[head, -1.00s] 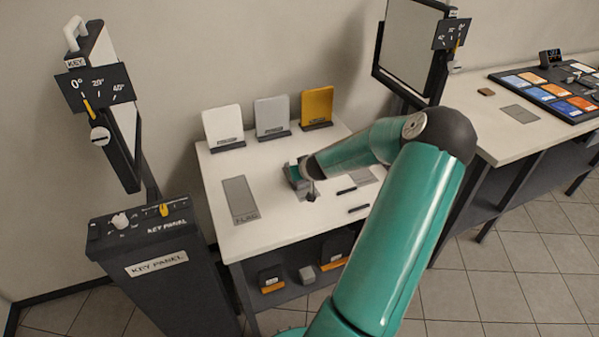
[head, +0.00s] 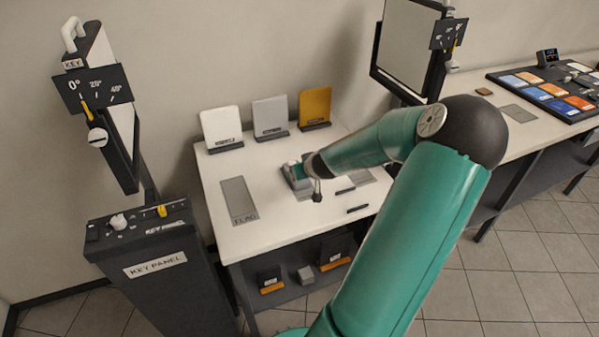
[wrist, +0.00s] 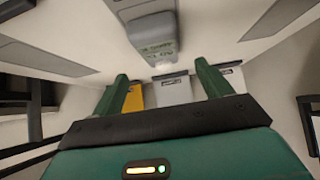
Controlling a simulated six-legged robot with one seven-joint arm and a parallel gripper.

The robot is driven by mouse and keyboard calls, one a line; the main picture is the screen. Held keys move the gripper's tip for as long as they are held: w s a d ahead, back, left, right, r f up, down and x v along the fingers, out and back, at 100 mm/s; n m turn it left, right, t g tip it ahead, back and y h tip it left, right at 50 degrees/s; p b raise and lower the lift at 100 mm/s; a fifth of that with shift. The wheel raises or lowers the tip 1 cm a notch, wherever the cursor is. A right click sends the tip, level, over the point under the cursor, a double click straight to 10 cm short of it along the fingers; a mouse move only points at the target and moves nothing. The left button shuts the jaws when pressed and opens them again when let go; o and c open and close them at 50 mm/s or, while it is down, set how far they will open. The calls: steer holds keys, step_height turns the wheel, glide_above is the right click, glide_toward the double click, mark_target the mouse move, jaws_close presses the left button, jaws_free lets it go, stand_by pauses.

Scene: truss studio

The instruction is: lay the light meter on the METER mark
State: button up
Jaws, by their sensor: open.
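The light meter (wrist: 152,38) is a grey body with a dark lettered display and a pale dome. It lies on the white table in the wrist view, just beyond my fingertips. My gripper (wrist: 161,72) has its two green fingers spread, with nothing held between them. In the head view the gripper (head: 298,173) is low over the middle of the table, and it and my arm hide much of the meter. A grey patch shows beside the meter in the head view (head: 304,194); I cannot read its lettering.
A grey FLAG mark (head: 238,198) is at the table's left, and another grey mark (head: 362,177) lies right of my gripper. White, grey and yellow panels (head: 313,108) stand along the back. Two dark bars lie near the front right. The key panel (head: 150,240) stands left.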

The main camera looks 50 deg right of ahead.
steer(key=v, duration=0.5)
steer(key=w+a+r+n+g+y, duration=0.1)
steer(key=w+a+r+n, duration=0.2)
steer(key=a, duration=0.9)
steer(key=w+a+r+n+g+y, duration=0.2)
steer(key=w+a+r, duration=0.1)
steer(key=a, duration=1)
steer(key=s+a+r, duration=0.6)
steer(key=a, duration=0.3)
steer(key=s+a+r+n+y, duration=0.1)
steer(key=s+a+r, duration=0.5)
steer(key=a, duration=0.4)
steer(key=shift+s+a+r+t+y, duration=0.25)
steer(key=shift+s+r+t+y, duration=0.1)
steer(key=shift+s+t, duration=0.1)
